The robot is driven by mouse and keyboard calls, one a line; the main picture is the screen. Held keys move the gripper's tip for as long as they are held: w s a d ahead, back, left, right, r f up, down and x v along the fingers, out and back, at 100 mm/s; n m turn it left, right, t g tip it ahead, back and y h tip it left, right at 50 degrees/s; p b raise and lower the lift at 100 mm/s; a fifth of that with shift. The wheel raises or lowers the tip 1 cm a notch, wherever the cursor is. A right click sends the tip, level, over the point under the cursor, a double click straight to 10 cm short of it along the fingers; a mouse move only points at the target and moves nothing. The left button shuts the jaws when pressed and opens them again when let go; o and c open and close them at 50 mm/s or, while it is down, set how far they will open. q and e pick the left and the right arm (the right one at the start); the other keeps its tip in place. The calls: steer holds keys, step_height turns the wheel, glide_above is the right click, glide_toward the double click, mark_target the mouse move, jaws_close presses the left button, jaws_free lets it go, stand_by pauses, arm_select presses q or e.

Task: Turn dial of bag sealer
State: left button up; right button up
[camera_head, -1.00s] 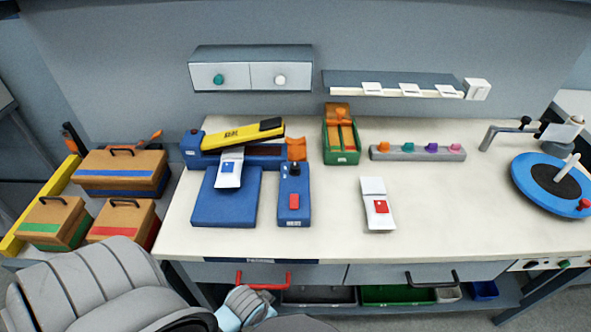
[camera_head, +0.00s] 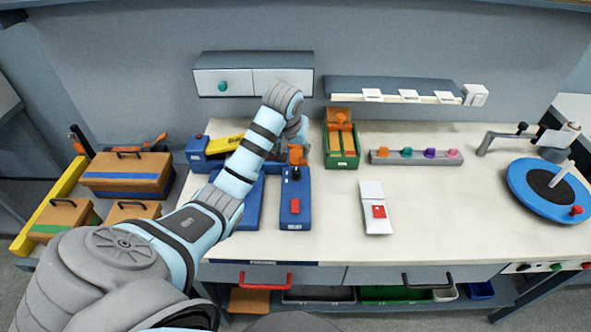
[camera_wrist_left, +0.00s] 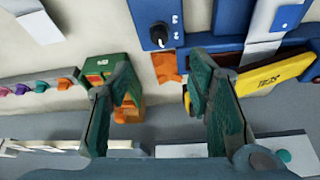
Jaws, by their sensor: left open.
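The bag sealer has a blue base and a yellow arm (camera_head: 224,144), largely covered by my left arm in the head view. Its blue control box (camera_head: 303,200) carries a black dial (camera_head: 296,173) and a red button (camera_head: 295,207). In the left wrist view, the dial (camera_wrist_left: 159,33) has a white pointer mark and sits at the top centre, beyond the fingers. The yellow arm (camera_wrist_left: 275,80) lies to the right there. My left gripper (camera_wrist_left: 163,90) is open and empty, its fingers apart from the dial. The gripper itself is hidden in the head view. My right gripper is not in view.
An orange part (camera_head: 297,154) stands just behind the control box. A green bin (camera_head: 342,150) and a grey rail with coloured knobs (camera_head: 415,157) are to the right. A white packet (camera_head: 375,207) lies in front.

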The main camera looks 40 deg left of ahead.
mark_target(296, 172)
arm_select(q)
steer(key=b+x, duration=0.2)
steer(key=x, duration=1.2)
steer(key=shift+w+b, duration=0.1)
steer(key=shift+b, duration=0.3)
jaws_close()
